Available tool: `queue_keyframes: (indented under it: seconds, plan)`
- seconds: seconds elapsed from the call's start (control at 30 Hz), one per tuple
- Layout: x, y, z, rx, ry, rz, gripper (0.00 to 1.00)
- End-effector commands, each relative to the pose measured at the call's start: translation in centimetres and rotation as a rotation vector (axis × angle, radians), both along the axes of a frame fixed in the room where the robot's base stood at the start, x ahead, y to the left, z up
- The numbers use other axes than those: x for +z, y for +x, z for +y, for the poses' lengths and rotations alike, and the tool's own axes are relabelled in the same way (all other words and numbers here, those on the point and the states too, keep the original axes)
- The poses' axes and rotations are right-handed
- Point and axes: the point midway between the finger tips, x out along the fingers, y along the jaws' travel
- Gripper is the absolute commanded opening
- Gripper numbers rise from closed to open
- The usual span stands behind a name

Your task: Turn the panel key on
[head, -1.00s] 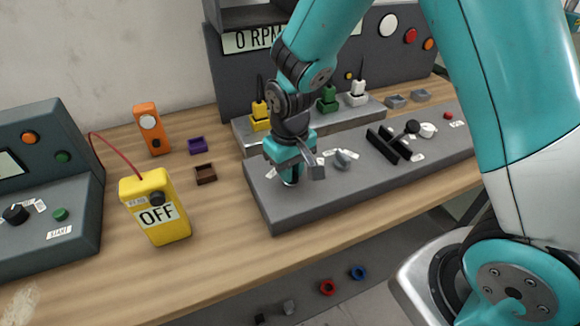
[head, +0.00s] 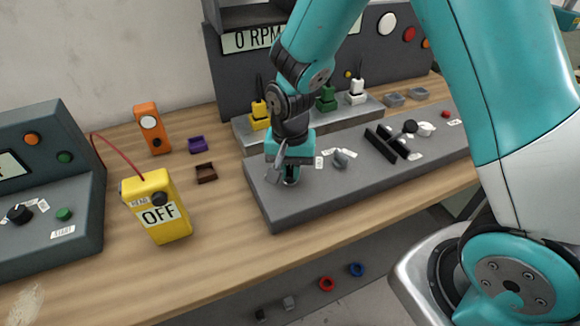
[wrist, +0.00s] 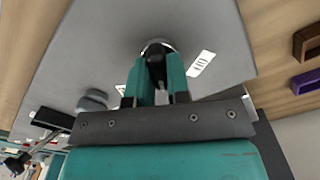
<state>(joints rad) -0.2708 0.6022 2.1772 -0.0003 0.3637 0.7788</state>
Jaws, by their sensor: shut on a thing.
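My gripper (head: 290,178) points down at the left end of the grey control panel (head: 275,212). In the wrist view, my gripper (wrist: 158,92) is shut on a small dark part, the panel key (wrist: 155,62), which stands in a round pale-rimmed socket. A white label (wrist: 201,63) reading "ON" lies beside the socket, and a second label is partly hidden by a finger. The fingers hide most of the key, so its exact angle cannot be told.
A grey knob (head: 341,158) and a black lever (head: 400,135) stand to the right on the panel. Yellow (head: 260,115), green (head: 326,98) and white (head: 356,92) plugs stand behind. A yellow meter (head: 158,208) reading "OFF" stands left. The display (head: 250,40) reads "0 RPM".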

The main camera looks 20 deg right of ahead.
Motion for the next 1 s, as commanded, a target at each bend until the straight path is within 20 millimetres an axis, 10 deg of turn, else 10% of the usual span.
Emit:
queue_keyframes:
  seconds: [0.57,0.6,0.7,1.0]
  plan:
    - [0.19,0.23,0.03,-0.033,0.001,-0.008,0.00]
    - [0.19,0.23,0.03,-0.033,0.001,-0.008,0.24]
    - [0.16,0.18,0.02,-0.033,0.001,-0.006,0.43]
    - [0.29,0.11,0.01,-0.031,0.001,-0.004,0.43]
